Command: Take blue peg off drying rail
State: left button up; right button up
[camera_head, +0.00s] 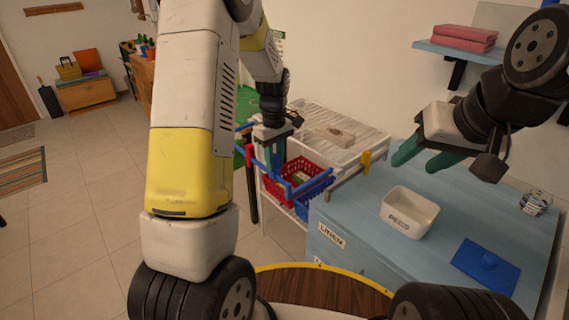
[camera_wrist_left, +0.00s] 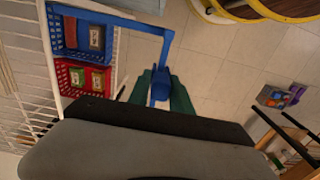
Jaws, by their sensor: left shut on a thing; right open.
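My left gripper (camera_head: 272,166) is low beside the white rack, its teal fingers among blue bars (camera_head: 311,184). In the left wrist view its fingers close on a small blue peg (camera_wrist_left: 161,82). The peg is at the end of a blue bar (camera_wrist_left: 130,22), apparently the drying rail; I cannot tell whether they touch. The peg is not clear in the head view. A yellow peg (camera_head: 366,161) sits on a pale rail (camera_head: 345,180) at the dresser's edge. My right gripper (camera_head: 412,164) is open and empty above the dresser. A white bin marked PEGS (camera_head: 410,222) stands on the dresser.
The white rack (camera_head: 375,143) holds a small brown item on top. A red basket (camera_head: 318,171) and a blue basket (camera_head: 311,205) are below. The blue dresser (camera_head: 345,223) carries a blue lid (camera_head: 485,267) and a striped jar (camera_head: 535,204). Open tiled floor lies left.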

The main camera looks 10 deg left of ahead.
pick_arm(q)
jog(key=shift+r, duration=2.1)
